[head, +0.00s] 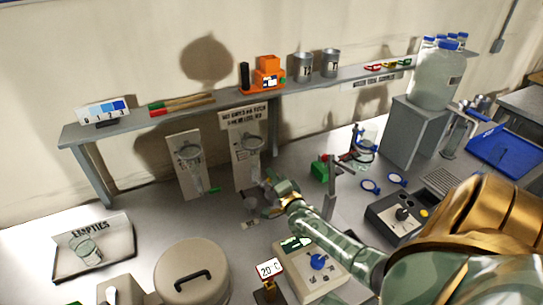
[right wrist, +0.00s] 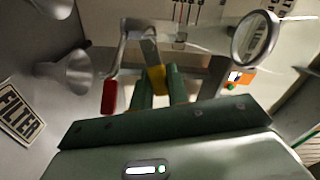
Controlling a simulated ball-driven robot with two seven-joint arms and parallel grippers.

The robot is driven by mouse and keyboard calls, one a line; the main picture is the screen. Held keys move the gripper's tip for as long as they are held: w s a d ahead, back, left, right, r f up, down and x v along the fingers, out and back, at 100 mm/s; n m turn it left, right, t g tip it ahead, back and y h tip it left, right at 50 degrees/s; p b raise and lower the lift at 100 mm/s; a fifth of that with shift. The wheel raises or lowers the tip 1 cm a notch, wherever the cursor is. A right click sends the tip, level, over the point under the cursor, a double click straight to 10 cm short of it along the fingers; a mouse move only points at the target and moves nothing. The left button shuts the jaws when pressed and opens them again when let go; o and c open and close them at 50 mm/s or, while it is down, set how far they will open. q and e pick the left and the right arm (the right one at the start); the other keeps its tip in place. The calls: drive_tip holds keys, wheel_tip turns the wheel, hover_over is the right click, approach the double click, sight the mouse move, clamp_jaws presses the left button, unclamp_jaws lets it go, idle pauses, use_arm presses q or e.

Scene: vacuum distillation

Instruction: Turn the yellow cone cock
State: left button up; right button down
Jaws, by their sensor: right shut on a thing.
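My right gripper (head: 270,186) is at the foot of the middle white panel (head: 246,172), which carries a glass vessel (head: 251,142). In the right wrist view its two green fingers (right wrist: 162,84) are shut on the yellow cone cock (right wrist: 156,77), which shows between the fingertips. The cock sits below a clear glass piece (right wrist: 140,32). A red handle (right wrist: 109,96) hangs just left of the fingers, apart from them. In the head view the yellow cock is hidden behind my gripper. My left gripper is not in view.
A second panel (head: 184,177) with a green-handled cock (head: 213,189) stands to the left. A green clamp (head: 321,170) on a stand is close to the right of my forearm. A hotplate (head: 307,263) and a lidded pot (head: 194,276) stand in front.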

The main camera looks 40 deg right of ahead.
drive_tip(key=shift+d+f+m+b, duration=0.1)
drive_tip(key=shift+f+m+b, duration=0.25)
drive_tip(key=shift+m, duration=0.5)
drive_tip(key=shift+f+m+b, duration=0.2)
drive_tip(key=shift+f+m, duration=0.25)
drive_tip(key=shift+m, duration=0.4)
drive_tip(key=c, duration=1.4)
unclamp_jaws()
drive_tip(key=shift+s, duration=0.1)
drive_tip(key=shift+o, duration=0.2)
